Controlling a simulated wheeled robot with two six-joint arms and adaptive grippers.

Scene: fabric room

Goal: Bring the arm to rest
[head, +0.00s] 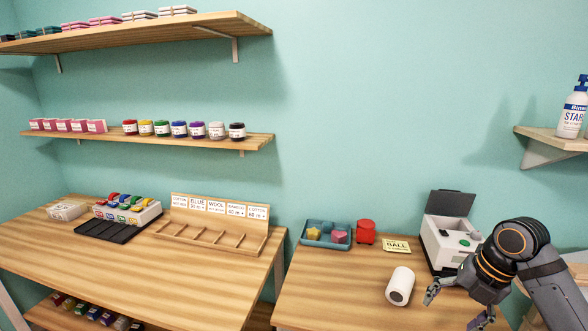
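My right gripper (451,312) comes in from the right at the lower right, over the front of the right wooden table (320,290). Its two fingers are spread apart and nothing shows between them. A white cylinder with a dark round end (401,283) stands or lies just left of the fingers; I cannot tell whether they are touching. My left gripper is not in view.
A white machine with a raised dark lid (448,245) is behind my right arm. A blue tray (311,241), a red container (365,232) and a yellow card (396,245) line the table's back. Left are another table (130,285) and wall shelves (150,140).

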